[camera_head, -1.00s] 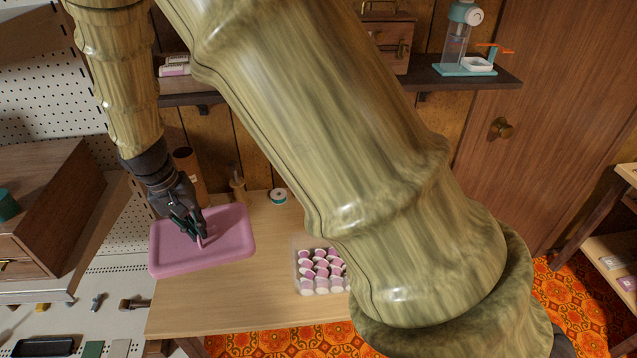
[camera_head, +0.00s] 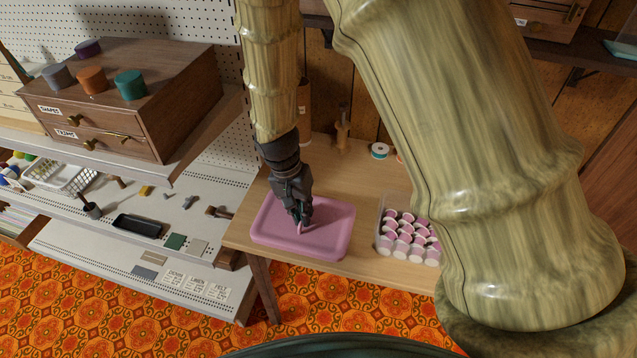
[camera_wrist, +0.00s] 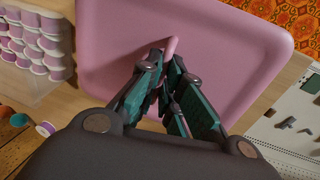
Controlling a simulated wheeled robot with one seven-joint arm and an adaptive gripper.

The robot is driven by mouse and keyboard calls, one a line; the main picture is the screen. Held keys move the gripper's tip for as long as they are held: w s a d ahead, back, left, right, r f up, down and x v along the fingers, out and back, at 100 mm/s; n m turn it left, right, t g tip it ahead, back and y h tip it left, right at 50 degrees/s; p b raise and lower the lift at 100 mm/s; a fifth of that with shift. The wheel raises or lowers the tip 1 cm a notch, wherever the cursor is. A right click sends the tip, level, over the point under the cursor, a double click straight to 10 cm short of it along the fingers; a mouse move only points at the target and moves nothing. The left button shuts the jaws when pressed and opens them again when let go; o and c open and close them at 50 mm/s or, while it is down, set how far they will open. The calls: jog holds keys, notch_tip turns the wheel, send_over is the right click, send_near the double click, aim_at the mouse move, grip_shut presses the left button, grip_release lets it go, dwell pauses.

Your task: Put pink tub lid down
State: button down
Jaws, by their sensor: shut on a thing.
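The pink tub lid (camera_head: 270,236) is a shallow rectangular lid with a raised rim and a small pink handle at its centre. My gripper (camera_head: 302,222) points down and is shut on that handle. In the wrist view the lid (camera_wrist: 235,45) fills the upper middle, and my gripper's fingers (camera_wrist: 170,62) close around the handle. The lid is level, over the left end of the light wooden table (camera_head: 235,234). I cannot tell whether it touches the tabletop. A clear tub (camera_head: 379,240) of pink-and-white spools stands uncovered to its right.
A teal-and-white spool (camera_head: 379,151) and a wooden stand (camera_head: 342,130) are at the table's back. A drawer cabinet (camera_head: 178,110) and a pegboard shelf with small tools lie to the left. Bare tabletop shows between lid and tub.

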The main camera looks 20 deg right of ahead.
jog(key=w+d, duration=0.1)
jog(key=w, duration=0.2)
jog(key=w+d+p, duration=0.1)
jog(key=w+d, duration=0.1)
jog(key=w, duration=0.2)
jog(key=w+d+f+p, duration=0.1)
jog(key=w+d, duration=0.1)
jog(key=w, duration=0.1)
jog(key=shift+w+d, duration=0.15)
jog(key=shift+d, duration=0.1)
jog(key=shift+f+p, duration=0.7)
jog(key=shift+f, duration=1.1)
jog(key=shift+f, duration=0.15)
jog(key=c, duration=1.6)
grip_release()
notch_tip(320, 180, up, 12)
jog(key=w+a+b, duration=0.1)
jog(key=a+b, duration=0.1)
jog(key=shift+w, duration=0.15)
